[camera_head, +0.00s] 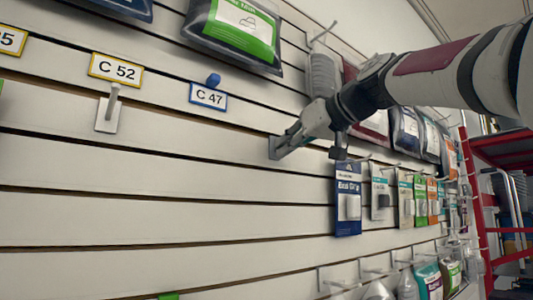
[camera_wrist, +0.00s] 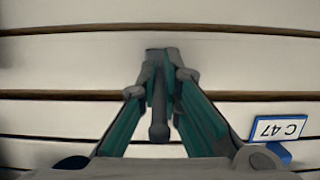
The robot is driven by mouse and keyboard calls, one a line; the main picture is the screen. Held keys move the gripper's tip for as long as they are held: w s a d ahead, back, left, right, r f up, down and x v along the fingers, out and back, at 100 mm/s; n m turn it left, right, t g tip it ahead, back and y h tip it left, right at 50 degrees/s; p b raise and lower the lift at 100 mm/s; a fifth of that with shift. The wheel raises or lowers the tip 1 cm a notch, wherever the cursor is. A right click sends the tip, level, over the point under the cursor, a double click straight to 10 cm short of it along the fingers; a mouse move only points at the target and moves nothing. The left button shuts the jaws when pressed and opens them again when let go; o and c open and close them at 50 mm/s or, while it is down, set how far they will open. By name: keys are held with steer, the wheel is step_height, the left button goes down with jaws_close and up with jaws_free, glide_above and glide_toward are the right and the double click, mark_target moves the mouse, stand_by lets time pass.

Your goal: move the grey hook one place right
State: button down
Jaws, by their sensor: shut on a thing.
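My gripper (camera_head: 289,143) is shut on a grey hook (camera_head: 274,148) at the slatted wall, right of and below the C 47 label (camera_head: 208,97). In the wrist view, my gripper's fingers (camera_wrist: 161,85) close on both sides of the grey hook (camera_wrist: 159,130), whose rounded peg end points toward the camera. Its back plate is at or very near the wall; I cannot tell whether it sits in a slot. The C 47 label (camera_wrist: 277,129) shows upside down at the right of the wrist view.
A pale hook (camera_head: 107,112) hangs below the C 52 label (camera_head: 116,70). A blue peg (camera_head: 213,80) stands above the C 47 label. A blue package (camera_head: 348,205) and other hanging packs are right of and below my gripper. The wall to the lower left is bare.

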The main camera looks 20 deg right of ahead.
steer(key=shift+w+a+f, duration=0.15)
steer(key=shift+a+f, duration=0.05)
steer(key=shift+f, duration=0.1)
steer(key=c, duration=1.7)
jaws_free()
steer(key=shift+w, duration=0.1)
steer(key=shift+s+d+r, duration=0.1)
steer(key=shift+s+d, duration=0.05)
steer(key=shift+s, duration=0.1)
steer(key=v, duration=1.1)
steer(key=shift+s, duration=0.3)
